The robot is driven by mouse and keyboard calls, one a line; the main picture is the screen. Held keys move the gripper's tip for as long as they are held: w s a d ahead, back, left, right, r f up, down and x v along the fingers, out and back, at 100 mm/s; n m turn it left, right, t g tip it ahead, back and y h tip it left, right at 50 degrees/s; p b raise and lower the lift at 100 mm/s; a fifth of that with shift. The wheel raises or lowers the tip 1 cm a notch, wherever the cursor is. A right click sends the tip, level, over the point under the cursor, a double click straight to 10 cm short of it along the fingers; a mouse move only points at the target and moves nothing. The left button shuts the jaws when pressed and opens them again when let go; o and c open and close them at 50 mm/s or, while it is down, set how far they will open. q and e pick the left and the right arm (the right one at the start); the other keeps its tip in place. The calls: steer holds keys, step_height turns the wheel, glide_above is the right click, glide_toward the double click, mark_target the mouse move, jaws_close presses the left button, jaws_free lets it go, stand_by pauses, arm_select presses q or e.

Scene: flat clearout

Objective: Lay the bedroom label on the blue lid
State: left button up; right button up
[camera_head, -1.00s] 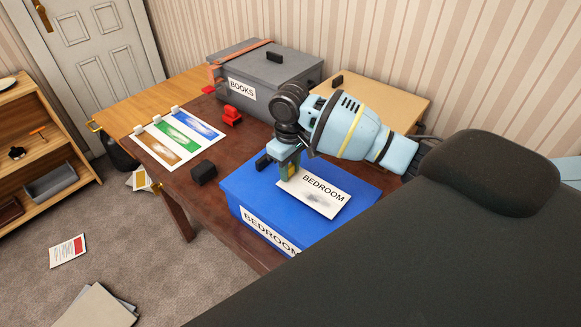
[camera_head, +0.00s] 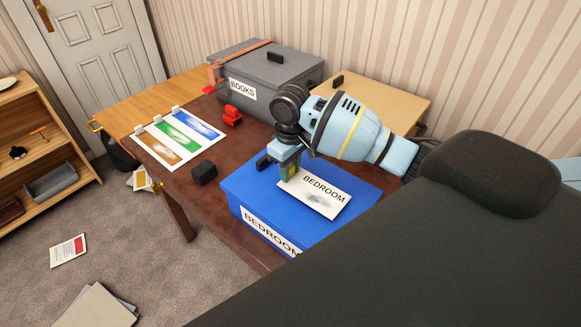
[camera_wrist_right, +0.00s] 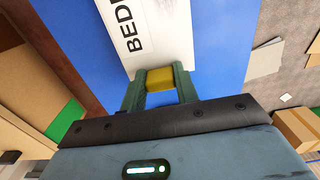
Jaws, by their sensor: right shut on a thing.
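The bedroom label (camera_head: 322,197) is a white card with the word BEDROOM and a grey smudge. It lies flat over the blue lid (camera_head: 248,184), at or just above its surface; I cannot tell if it touches. My right gripper (camera_head: 290,173) is at the label's left end. In the right wrist view the fingers of my right gripper (camera_wrist_right: 159,82) are shut on a yellow tab (camera_wrist_right: 160,79) at the label's end, and the label (camera_wrist_right: 150,35) extends away over the blue lid (camera_wrist_right: 222,60). My left gripper is not in view.
A red object (camera_head: 232,115), a black block (camera_head: 204,172) and a picture card sheet (camera_head: 180,135) lie on the brown table. A shelf (camera_head: 45,150) stands at left.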

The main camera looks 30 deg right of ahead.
steer(key=shift+f, duration=0.75)
steer(key=o, duration=1)
steer(key=shift+o, duration=0.2)
step_height(320, 180, up, 8)
steer(key=shift+f, duration=0.1)
stand_by(0.3)
